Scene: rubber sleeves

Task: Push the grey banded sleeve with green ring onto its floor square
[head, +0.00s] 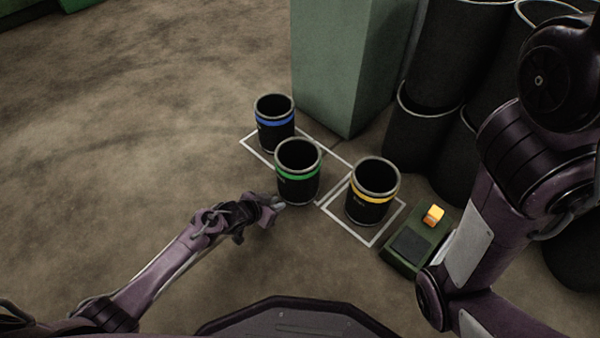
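The sleeve with the green ring (298,187) stands upright on the floor, dark-bodied with a grey rim. It stands between the blue-ringed and yellow-ringed sleeves. White floor outlines (328,152) show behind it and to its right; its base looks to be at or outside their near edge, and it hides part of them. My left gripper (279,203) is low at the sleeve's left side, by its base, touching or very close. Whether its fingers are open or shut is unclear. My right arm comes in at the right, and its gripper is not visible.
A blue-ringed sleeve (275,136) stands behind on an outlined square. A yellow-ringed sleeve (372,207) stands on a square at right. A green device with an orange part (411,246) lies beside it. A green block (347,70) and large black tubes (428,115) stand behind. Left floor is clear.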

